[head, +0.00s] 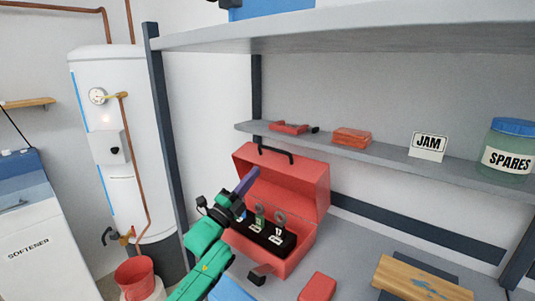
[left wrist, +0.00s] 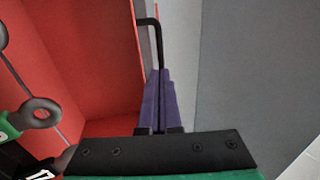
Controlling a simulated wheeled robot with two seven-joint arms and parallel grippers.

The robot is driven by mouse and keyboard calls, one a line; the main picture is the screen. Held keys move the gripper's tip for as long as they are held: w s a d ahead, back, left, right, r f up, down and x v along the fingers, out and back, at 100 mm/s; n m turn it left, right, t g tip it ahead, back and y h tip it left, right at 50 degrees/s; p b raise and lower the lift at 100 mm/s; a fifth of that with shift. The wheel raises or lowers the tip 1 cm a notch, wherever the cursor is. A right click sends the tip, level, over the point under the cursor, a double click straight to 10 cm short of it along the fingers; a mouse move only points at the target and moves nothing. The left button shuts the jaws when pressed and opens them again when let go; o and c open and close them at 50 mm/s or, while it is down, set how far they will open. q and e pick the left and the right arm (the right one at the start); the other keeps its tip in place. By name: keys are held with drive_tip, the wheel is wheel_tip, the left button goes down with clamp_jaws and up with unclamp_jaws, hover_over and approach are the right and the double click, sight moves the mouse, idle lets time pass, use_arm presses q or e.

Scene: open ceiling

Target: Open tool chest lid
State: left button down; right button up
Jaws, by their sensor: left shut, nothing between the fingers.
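The red tool chest (head: 300,252) stands on the workbench with its lid (head: 303,186) raised and tilted back, so its inside shows. The black handle (head: 275,153) is on the lid's upper edge; it also shows in the left wrist view (left wrist: 152,24). My left gripper (head: 250,176) has its purple fingers shut and empty, in front of the lid's left part. In the left wrist view its fingers (left wrist: 158,78) lie together beside the red lid (left wrist: 95,45), close to the handle; I cannot tell whether they touch. My right gripper is not in view.
A black tray (head: 262,236) with tagged tools lies in the chest. A shelf above holds red items, a JAM sign (head: 428,146) and a SPARES jar (head: 508,150). A red block (head: 318,287) and wooden board (head: 422,280) lie right of the chest. A shelf post (head: 165,140) stands left.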

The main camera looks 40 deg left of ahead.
sight(271, 162)
use_arm(q)
drive_tip(key=p+x, duration=0.2)
drive_tip(key=x, duration=0.4)
drive_tip(key=shift+w+r, duration=0.25)
drive_tip(key=shift+r, duration=0.1)
drive_tip(key=shift+w, duration=0.25)
drive_tip(key=shift+a+f, duration=0.1)
drive_tip(key=shift+a, duration=0.05)
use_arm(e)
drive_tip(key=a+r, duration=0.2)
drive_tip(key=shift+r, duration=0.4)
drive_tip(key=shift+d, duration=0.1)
use_arm(q)
drive_tip(key=shift+w, duration=0.1)
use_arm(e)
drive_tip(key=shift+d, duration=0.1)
use_arm(q)
drive_tip(key=w+p, duration=0.1)
drive_tip(key=w+r+g+p, duration=0.1)
drive_tip(key=shift+w+g, duration=0.3)
drive_tip(key=shift+w, duration=0.1)
drive_tip(key=shift+s, duration=0.2)
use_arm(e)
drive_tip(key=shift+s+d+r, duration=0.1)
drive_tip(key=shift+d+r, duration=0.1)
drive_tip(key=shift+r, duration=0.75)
